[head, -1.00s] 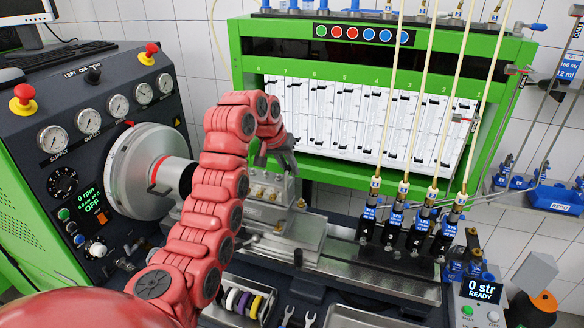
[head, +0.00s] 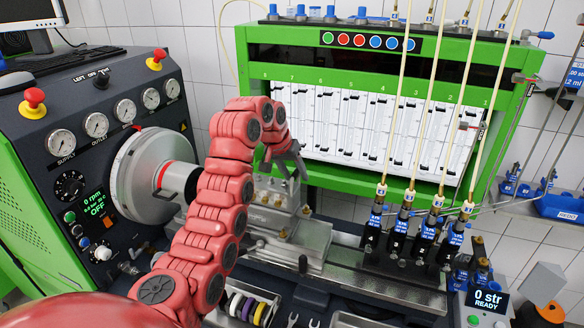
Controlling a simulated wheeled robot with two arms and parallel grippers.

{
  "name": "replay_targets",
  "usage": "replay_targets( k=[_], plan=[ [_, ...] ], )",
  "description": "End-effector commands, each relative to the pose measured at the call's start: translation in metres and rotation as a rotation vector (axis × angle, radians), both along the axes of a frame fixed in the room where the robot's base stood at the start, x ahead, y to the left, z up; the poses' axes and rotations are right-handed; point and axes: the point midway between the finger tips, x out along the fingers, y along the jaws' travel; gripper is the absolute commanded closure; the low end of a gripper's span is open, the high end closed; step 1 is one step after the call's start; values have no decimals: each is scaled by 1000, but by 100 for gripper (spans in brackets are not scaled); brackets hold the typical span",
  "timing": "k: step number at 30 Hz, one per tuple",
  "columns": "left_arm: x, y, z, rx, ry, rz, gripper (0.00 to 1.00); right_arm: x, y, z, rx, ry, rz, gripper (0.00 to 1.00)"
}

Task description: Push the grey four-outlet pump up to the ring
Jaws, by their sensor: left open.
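The grey pump (head: 284,219), with brass fittings on top, sits on the bench rail in the middle of the head view. My left forearm hides its left part. The red ring (head: 162,173) is a band around the drive hub, to the left of the pump; a black coupling end shows between them, and my arm hides whether it meets the pump. My left gripper (head: 287,166) is open, pointing down just above and behind the pump top. I cannot tell whether it touches the pump. My right gripper is not in view.
A large grey flywheel (head: 128,186) and the gauge panel (head: 95,125) stand at the left. Black injectors with hoses (head: 410,240) stand on the rail to the right. The green measuring rack (head: 500,120) is behind. A tray of colored rings (head: 240,307) lies in front.

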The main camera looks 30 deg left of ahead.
Motion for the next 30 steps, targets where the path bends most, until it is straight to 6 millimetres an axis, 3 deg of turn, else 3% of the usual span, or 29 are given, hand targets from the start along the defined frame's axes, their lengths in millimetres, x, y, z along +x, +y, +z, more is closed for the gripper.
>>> replay_targets(
  k=[8,22,24,30],
  plan=[
    [-13,6,24,5,0,4,45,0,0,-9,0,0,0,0],
    [-49,11,104,5,0,4,45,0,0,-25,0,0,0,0],
    [-55,13,129,3,-1,4,45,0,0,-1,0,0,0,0],
    [-67,15,152,1,-1,3,45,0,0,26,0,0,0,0]
  ],
)
